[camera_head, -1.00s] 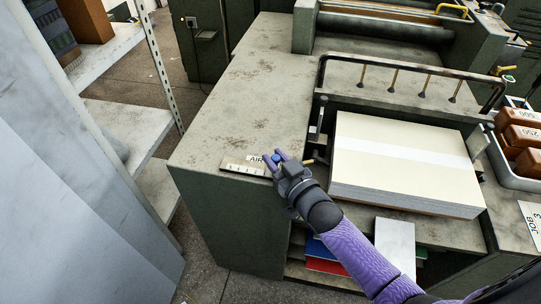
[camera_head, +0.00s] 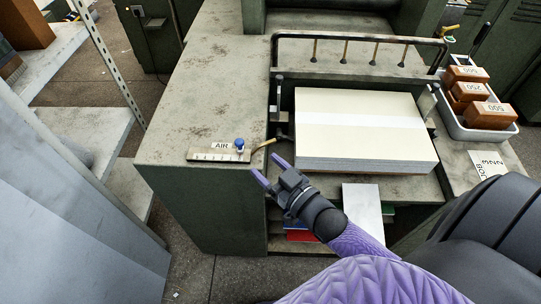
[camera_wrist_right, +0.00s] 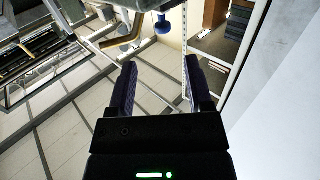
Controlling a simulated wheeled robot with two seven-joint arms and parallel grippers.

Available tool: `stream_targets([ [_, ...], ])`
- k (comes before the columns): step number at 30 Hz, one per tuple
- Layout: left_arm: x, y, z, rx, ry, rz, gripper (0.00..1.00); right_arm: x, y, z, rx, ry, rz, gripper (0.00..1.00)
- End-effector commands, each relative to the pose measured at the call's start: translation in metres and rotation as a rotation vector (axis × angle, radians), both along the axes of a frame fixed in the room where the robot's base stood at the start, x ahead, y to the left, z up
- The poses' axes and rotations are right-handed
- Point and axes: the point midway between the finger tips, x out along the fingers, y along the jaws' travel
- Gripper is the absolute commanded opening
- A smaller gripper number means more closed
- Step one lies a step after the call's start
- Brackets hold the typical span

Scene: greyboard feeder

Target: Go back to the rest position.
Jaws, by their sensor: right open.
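My right gripper (camera_head: 268,172) is open and empty in front of the feeder's front edge, below and right of the blue AIR knob (camera_head: 240,144). In the right wrist view its two purple fingers (camera_wrist_right: 158,88) stand apart with only floor between them. The blue knob also shows in that view (camera_wrist_right: 163,24), beyond the fingers and apart from them. The knob stands at the right end of the AIR scale plate (camera_head: 212,157) on the feeder table. My left gripper is not in view.
A stack of pale board (camera_head: 362,125) lies right of the gripper, with a brass-coloured lever (camera_head: 264,144) near its left side. A tray (camera_head: 462,128) of brown numbered weights stands at the right. A grey cabinet (camera_head: 70,210) and shelves are at left. The feeder table's left top (camera_head: 205,90) is clear.

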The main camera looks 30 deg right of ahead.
Motion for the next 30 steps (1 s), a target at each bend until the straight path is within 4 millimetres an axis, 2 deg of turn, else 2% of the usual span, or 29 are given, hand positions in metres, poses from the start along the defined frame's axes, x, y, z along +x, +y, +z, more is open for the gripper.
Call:
stream_targets([
  [3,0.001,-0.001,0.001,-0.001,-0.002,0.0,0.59,-0.007,-0.001,0.0,0.0,0.001,0.0,0.65],
  [14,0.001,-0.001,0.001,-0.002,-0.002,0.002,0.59,-0.007,-0.001,0.0,0.0,0.0,0.0,0.65],
  [17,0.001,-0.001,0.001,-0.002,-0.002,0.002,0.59,-0.01,-0.003,-0.015,-0.009,0.047,-0.011,0.65],
  [20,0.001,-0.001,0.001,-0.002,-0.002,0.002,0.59,-0.03,-0.008,-0.079,-0.051,0.255,-0.049,0.65],
  [21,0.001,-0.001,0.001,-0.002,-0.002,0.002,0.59,-0.047,-0.009,-0.115,-0.078,0.382,-0.065,0.65],
  [22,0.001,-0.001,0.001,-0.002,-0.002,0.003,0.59,-0.064,-0.009,-0.143,-0.099,0.485,-0.073,0.65],
  [23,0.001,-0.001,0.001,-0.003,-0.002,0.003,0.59,-0.083,-0.009,-0.17,-0.121,0.589,-0.079,0.65],
  [24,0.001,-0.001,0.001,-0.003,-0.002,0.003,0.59,-0.113,-0.009,-0.202,-0.152,0.726,-0.081,0.65],
  [26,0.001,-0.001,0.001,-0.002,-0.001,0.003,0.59,-0.16,-0.006,-0.241,-0.195,0.922,-0.074,0.65],
  [27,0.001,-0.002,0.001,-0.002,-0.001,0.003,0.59,-0.192,-0.004,-0.261,-0.223,1.042,-0.063,0.65],
  [30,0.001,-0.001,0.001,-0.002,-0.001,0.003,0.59,-0.262,0.002,-0.29,-0.282,1.285,-0.028,0.65],
])
